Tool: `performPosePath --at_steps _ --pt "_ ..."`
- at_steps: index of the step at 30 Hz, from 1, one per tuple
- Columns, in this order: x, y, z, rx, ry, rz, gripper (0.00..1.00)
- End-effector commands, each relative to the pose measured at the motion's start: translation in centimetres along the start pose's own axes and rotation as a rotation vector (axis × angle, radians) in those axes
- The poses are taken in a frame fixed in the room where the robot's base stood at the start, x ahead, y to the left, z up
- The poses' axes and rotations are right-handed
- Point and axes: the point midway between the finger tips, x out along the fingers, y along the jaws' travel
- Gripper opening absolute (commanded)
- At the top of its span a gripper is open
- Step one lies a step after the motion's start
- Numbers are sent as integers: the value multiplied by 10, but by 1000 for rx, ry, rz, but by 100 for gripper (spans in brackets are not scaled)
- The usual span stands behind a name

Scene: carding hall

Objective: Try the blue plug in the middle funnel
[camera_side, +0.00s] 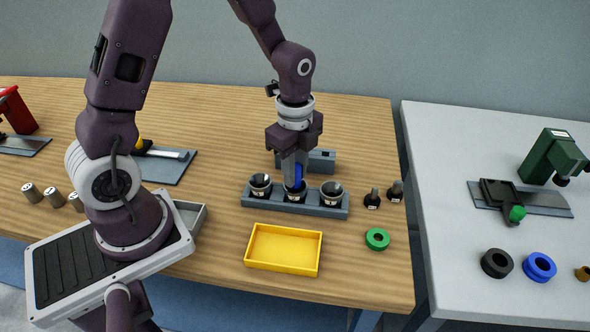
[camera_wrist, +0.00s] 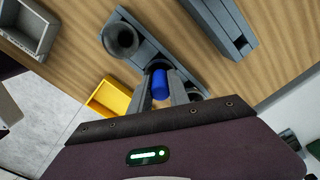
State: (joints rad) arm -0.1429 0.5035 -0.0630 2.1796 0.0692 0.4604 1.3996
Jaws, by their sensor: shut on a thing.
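A grey rack (camera_side: 245,196) holds three dark funnels in a row: the left funnel (camera_side: 260,184), the middle funnel (camera_side: 296,197) and the right funnel (camera_side: 331,191). My gripper (camera_side: 295,180) points down over the middle funnel and is shut on the blue plug (camera_side: 298,174). The plug's lower end is at the middle funnel's mouth; I cannot tell how far inside it is. In the wrist view the blue plug (camera_wrist: 161,83) shows between the fingers, partly covering the middle funnel (camera_wrist: 157,65). One outer funnel (camera_wrist: 121,39) is clear and empty there.
A yellow tray (camera_side: 283,269) lies in front of the rack, and a grey box (camera_side: 320,161) stands close behind it. Two small dark weights (camera_side: 373,199) and a green ring (camera_side: 377,239) are to the right. A grey tray (camera_side: 196,219) and metal cylinders (camera_side: 53,197) are to the left.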

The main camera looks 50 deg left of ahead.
Motion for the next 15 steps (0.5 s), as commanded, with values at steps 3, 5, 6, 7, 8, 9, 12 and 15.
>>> performPosePath --at_steps 3,5,6,7,8,9,12,15 --pt "-1 0 0 0 0 -1 0" --pt "-4 -1 0 0 0 -2 0" --pt "-7 -1 0 0 0 -2 0" --pt "-8 -1 0 0 0 -2 0" --pt "-10 -1 0 0 1 -3 0" --pt "-12 -1 0 0 1 -2 0" --pt "-17 0 0 0 1 -2 0" --pt "-22 0 0 0 1 -1 0"
